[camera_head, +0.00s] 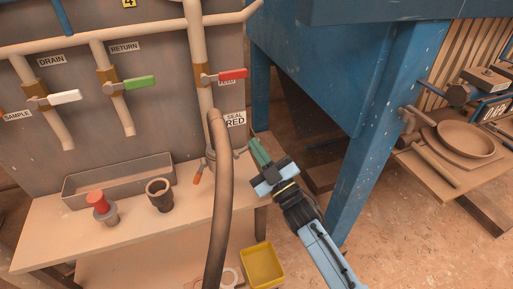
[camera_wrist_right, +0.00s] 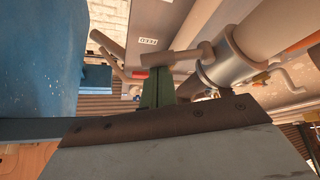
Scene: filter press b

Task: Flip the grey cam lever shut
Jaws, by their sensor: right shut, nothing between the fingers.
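My right gripper (camera_head: 257,148) has green fingers, shut and empty, just right of the coupling. In the wrist view its fingertips (camera_wrist_right: 158,84) are beside the lever's outer end; I cannot tell whether they touch. My left gripper is out of view.
An orange lever (camera_head: 197,178) hangs on the coupling's other side. A red valve handle (camera_head: 232,75) is above. A dark cup (camera_head: 159,194) and a red-topped item (camera_head: 97,201) stand on the bench (camera_head: 50,231). A blue frame leg (camera_head: 362,150) is right of my arm. A yellow bin (camera_head: 262,264) stands below.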

